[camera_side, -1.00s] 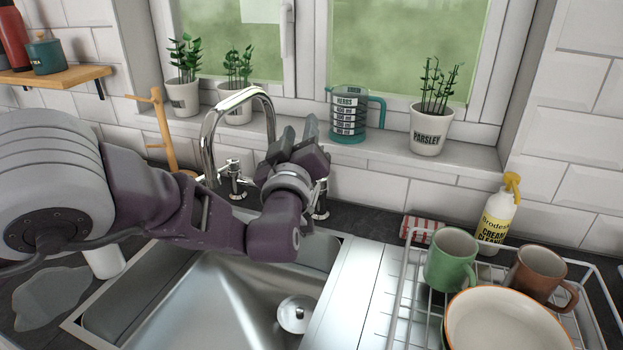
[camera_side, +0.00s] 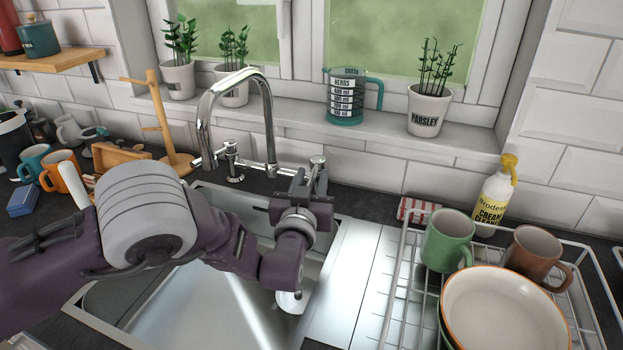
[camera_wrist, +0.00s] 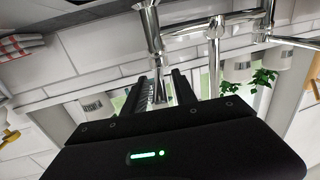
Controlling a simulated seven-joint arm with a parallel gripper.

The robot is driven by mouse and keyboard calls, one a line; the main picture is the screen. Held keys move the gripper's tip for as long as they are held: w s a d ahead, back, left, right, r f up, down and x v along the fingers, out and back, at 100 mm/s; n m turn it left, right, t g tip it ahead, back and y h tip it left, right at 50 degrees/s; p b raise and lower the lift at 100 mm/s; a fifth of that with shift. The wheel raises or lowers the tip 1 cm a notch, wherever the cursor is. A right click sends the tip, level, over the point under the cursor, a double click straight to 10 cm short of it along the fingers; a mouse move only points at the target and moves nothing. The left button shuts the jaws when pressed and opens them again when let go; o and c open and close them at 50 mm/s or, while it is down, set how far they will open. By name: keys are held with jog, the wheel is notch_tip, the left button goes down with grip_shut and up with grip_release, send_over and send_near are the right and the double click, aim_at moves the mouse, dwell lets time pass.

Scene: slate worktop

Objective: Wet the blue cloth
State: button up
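The chrome tap (camera_side: 203,118) arches over the steel sink (camera_side: 205,300); no water shows under its spout. A right-hand tap handle (camera_side: 318,161) stands behind my gripper (camera_side: 307,182), whose fingers point toward it. In the wrist view, the two dark fingers of my gripper (camera_wrist: 158,82) are apart, with chrome tap parts between or just beyond them. I cannot tell whether they touch the metal. A small blue folded-looking item (camera_side: 23,199) lies on the worktop at far left; I cannot tell if it is the blue cloth. My arm hides part of the sink.
A wire rack (camera_side: 396,290) with a green mug (camera_side: 447,240), brown mug (camera_side: 533,252) and bowls stands at right. Behind it are a red-striped cloth (camera_side: 417,209) and a cleaner bottle (camera_side: 494,200). A wooden mug stand (camera_side: 155,120) is left of the tap. Orange mug (camera_side: 62,174) at far left.

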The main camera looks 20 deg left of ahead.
grip_shut()
dwell(1.2)
